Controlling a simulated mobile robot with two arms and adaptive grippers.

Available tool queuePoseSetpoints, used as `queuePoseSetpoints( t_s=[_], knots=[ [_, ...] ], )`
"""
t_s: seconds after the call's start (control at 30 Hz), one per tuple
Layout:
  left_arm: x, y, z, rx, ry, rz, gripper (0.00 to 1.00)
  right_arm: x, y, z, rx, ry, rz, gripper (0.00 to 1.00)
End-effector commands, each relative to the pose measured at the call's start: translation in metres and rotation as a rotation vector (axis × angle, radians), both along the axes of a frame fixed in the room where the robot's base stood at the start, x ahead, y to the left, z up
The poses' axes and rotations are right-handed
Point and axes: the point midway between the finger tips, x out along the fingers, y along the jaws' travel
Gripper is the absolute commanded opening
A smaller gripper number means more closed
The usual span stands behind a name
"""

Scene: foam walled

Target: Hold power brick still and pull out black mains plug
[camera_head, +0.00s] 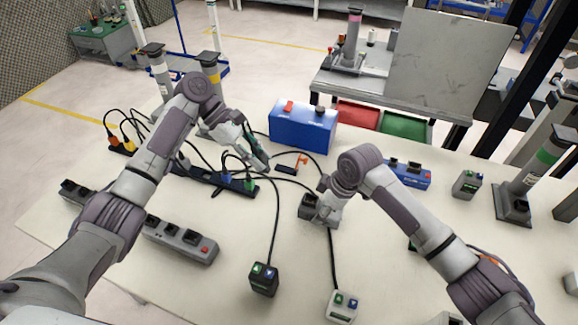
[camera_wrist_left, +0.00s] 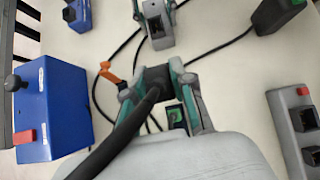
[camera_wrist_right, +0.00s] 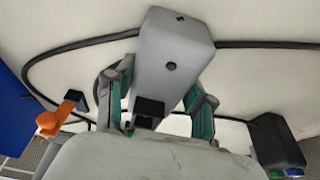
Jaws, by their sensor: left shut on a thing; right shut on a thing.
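The grey power brick (camera_head: 306,206) is between the fingers of my right gripper (camera_head: 322,212), just above or on the table. In the right wrist view the brick (camera_wrist_right: 172,50) sits between both fingers, with a dark socket end toward the wrist. My left gripper (camera_head: 262,160) is shut on the black mains plug (camera_wrist_left: 156,76), whose thick black cable runs to the lower left in the left wrist view. The plug is apart from the brick, with a gap between them. The brick's dark socket face (camera_wrist_left: 160,42) shows uncovered in the left wrist view.
A blue box (camera_head: 300,128) stands behind my left gripper, with an orange-handled item (camera_head: 290,165) nearby. A grey power strip (camera_head: 182,240) and a black strip with plugs (camera_head: 222,182) lie left. A black brick (camera_head: 264,280) and a white one (camera_head: 342,304) lie in front. Cables cross the table.

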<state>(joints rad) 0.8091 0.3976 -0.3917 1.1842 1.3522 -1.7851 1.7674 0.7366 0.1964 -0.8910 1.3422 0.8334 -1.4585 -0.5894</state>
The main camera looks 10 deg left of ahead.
Motion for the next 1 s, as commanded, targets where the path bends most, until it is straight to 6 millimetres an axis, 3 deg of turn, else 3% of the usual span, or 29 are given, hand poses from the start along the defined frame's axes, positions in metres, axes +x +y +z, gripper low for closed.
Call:
queuePoseSetpoints(
  t_s=[0.03,0.2,0.4,0.6,0.9,0.93,1.0],
  knots=[
    [0.004,0.017,0.001,0.001,0.002,0.005,0.0,0.0,0.0,0.0,0.0,0.0,0.0,0.09],
    [0.012,0.057,0.001,0.0,0.001,0.004,0.0,0.0,0.0,0.0,0.0,0.0,0.0,0.09],
    [0.018,0.088,0.014,0.22,-0.048,-0.003,0.0,0.0,0.0,0.0,0.0,0.0,0.0,0.09],
    [0.021,0.103,0.019,0.335,-0.068,-0.002,0.0,0.0,0.0,0.0,0.0,0.0,0.0,0.09],
    [0.021,0.105,0.02,0.355,-0.071,-0.001,0.0,0.0,0.0,0.0,0.0,0.0,0.0,0.09],
    [0.021,0.105,0.02,0.355,-0.071,-0.001,0.0,0.0,0.0,0.0,0.0,0.0,0.0,0.55],
    [0.021,0.105,0.02,0.354,-0.071,-0.001,0.0,0.0,0.0,0.0,0.0,0.0,0.0,0.67]
  ],
)
